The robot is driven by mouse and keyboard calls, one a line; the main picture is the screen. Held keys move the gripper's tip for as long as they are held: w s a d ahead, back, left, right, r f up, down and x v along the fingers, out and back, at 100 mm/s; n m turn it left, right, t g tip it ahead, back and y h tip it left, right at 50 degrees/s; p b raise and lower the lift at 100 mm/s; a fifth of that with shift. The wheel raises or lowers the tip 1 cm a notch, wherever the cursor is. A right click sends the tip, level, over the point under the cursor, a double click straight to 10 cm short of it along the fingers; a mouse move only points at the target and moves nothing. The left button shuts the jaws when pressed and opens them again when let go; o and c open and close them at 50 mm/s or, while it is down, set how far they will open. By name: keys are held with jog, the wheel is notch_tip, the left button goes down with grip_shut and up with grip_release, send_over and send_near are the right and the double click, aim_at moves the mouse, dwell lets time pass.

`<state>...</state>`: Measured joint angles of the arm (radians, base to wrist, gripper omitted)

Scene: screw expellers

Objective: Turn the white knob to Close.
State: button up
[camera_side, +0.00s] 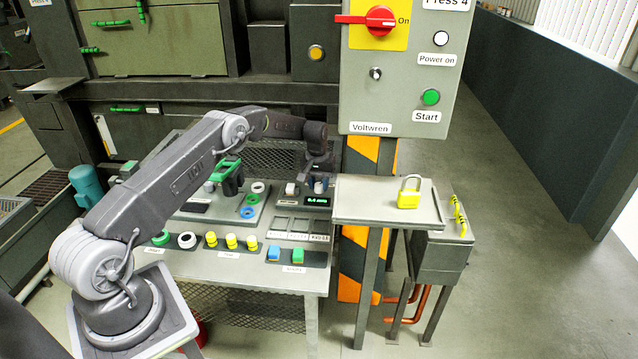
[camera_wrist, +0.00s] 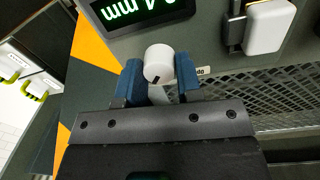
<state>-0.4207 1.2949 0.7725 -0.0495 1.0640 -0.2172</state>
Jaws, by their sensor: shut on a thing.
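The white knob (camera_wrist: 158,63) is round with a small dark mark on its face. In the wrist view it sits between the blue fingertips of my gripper (camera_wrist: 158,77), which is shut on it from both sides. A small label (camera_wrist: 203,71) beside the knob is mostly hidden by the right finger, so I cannot read a Close position. In the side view my gripper (camera_side: 318,180) reaches down to the panel at the back right of the bench, and it largely hides the knob there.
A green digital display (camera_wrist: 143,10) lies close to the knob, and a white lever block (camera_wrist: 269,25) stands to its right. A side shelf (camera_side: 350,210) holds a yellow padlock (camera_side: 408,199). Several coloured caps and blocks line the front of the bench (camera_side: 225,272).

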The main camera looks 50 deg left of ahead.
aim_at(317, 184)
jog(key=o, duration=0.9)
jog(key=shift+o, duration=0.2)
jog(key=shift+r, duration=0.1)
notch_tip(317, 184, up, 14)
jog(key=shift+s+a+f, duration=0.2)
jog(key=shift+a, duration=0.05)
